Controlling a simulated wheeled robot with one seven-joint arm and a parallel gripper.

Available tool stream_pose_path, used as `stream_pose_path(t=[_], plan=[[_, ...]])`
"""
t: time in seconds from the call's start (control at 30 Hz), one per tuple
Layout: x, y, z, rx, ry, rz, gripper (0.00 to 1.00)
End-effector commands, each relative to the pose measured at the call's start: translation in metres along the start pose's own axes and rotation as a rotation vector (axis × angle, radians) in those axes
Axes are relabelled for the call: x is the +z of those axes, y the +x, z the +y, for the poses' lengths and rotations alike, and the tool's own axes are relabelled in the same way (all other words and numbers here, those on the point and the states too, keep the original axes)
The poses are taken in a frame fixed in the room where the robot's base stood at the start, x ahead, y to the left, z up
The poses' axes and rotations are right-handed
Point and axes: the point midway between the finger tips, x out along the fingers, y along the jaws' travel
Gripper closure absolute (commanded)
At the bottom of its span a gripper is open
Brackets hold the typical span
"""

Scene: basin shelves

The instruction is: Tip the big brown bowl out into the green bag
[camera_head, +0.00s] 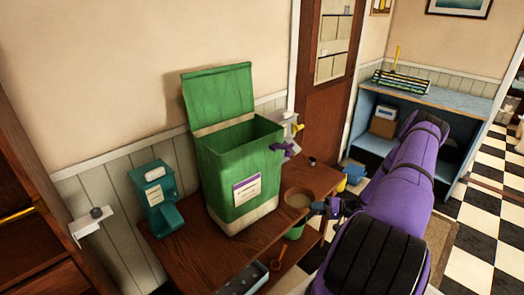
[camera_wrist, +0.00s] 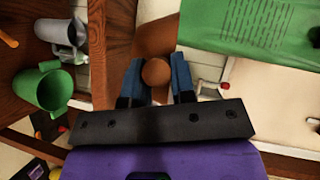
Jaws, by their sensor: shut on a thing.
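The big brown bowl (camera_head: 297,198) is near the right end of the wooden table, roughly upright, with a pale inside that may be its contents. My gripper (camera_head: 318,207) is shut on the bowl's near right side. In the wrist view the blue fingers (camera_wrist: 157,82) close on a round brown part of the bowl (camera_wrist: 155,45). The green bag (camera_head: 232,165) stands upright to the left of the bowl, its top open and its flap raised at the back. The bag also shows at the upper right of the wrist view (camera_wrist: 245,22). Its inside bottom is hidden.
A teal dispenser-like machine (camera_head: 157,197) stands left of the bag. A green mug (camera_head: 295,230) stands just below the bowl in the picture, and a dark tray (camera_head: 243,281) is at the table's front. A grey jug (camera_wrist: 62,35) shows in the wrist view. A blue shelf (camera_head: 430,100) stands behind.

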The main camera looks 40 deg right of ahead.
Motion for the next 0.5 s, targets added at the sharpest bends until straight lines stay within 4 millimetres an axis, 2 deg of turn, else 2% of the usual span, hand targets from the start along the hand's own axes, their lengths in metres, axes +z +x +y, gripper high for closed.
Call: stream_pose_path(t=[0.27, 0.5], plan=[[-0.065, -0.035, -0.011, 0.011, 0.007, 0.065, 1.0], [-0.129, -0.075, -0.034, 0.017, 0.018, 0.114, 1.0]])
